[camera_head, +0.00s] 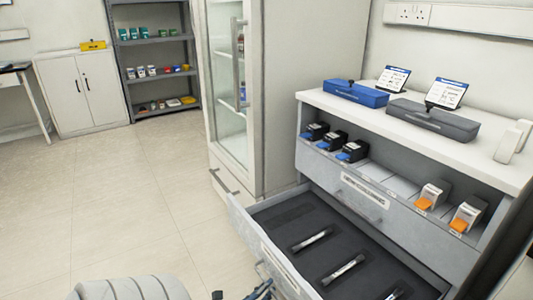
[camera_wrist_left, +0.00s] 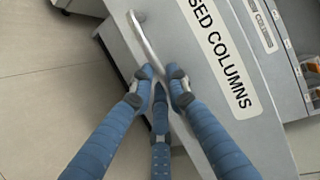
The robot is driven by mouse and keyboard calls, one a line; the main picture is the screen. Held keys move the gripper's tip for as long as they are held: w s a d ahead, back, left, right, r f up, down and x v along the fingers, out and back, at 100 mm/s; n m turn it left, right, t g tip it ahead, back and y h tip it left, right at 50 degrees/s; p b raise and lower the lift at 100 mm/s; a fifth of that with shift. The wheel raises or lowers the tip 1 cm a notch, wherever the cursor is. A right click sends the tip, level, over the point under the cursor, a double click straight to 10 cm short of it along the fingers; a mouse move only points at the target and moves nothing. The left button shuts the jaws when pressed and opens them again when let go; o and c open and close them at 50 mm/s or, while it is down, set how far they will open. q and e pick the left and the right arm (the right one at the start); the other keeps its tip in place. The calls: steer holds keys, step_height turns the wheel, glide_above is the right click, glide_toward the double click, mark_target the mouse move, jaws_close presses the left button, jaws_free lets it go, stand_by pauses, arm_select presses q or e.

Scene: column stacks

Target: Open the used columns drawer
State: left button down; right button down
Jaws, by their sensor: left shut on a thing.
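The used columns drawer (camera_head: 262,245) stands pulled out of the white cabinet, its dark inside showing. Several slim columns (camera_head: 312,239) lie in its grey insert. Its front in the left wrist view (camera_wrist_left: 222,110) bears a label (camera_wrist_left: 220,50) reading "SED COLUMNS", the start cut off. My left gripper (camera_wrist_left: 161,76) is shut on the curved metal drawer handle (camera_wrist_left: 145,38), with blue fingers on both sides of its near end. In the head view the left gripper (camera_head: 262,289) shows only in part at the bottom edge. My right gripper is not in view.
Above is another labelled drawer front (camera_head: 362,193), below a shelf with black-and-blue units (camera_head: 333,140) and orange-fronted units (camera_head: 432,195). Blue (camera_head: 356,94) and grey boxes (camera_head: 433,120) stand on top. A glass-door fridge (camera_head: 228,80) stands beside the cabinet. Floor to the left is clear.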

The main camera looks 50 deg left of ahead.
arm_select(q)
steer(key=c, duration=1.7)
jaws_free()
steer(key=shift+o, duration=0.2)
steer(key=v, duration=1.2)
steer(key=shift+d, duration=0.15)
